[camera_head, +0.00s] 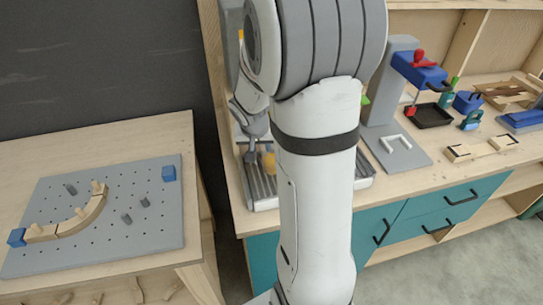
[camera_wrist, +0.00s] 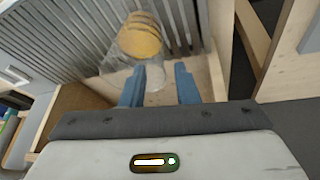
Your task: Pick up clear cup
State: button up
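The clear cup (camera_wrist: 118,62) is a faint see-through shape in the wrist view, over the slatted tray, just ahead of my fingers. A ridged orange-yellow piece (camera_wrist: 140,36) shows at its far end; I cannot tell whether it is inside the cup or behind it. My gripper (camera_wrist: 158,86) is open, with two blue-grey fingers apart and part of the clear shape seen near and between them. I cannot tell whether they touch it. In the head view, the orange piece (camera_head: 268,162) shows beside my lowered gripper (camera_head: 252,147), and the cup's outline is not clear.
The grey slatted tray (camera_head: 262,191) sits on the wooden bench, partly hidden by my arm. A grey stand (camera_head: 398,150) with a blue-and-red clamp is to the right. A pegboard (camera_head: 150,232) with a wooden arc lies on the left table. A dark wall stands behind.

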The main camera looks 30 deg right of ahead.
jog(key=shift+w+d+f, duration=0.15)
jog(key=shift+f, duration=0.45)
grip_shut()
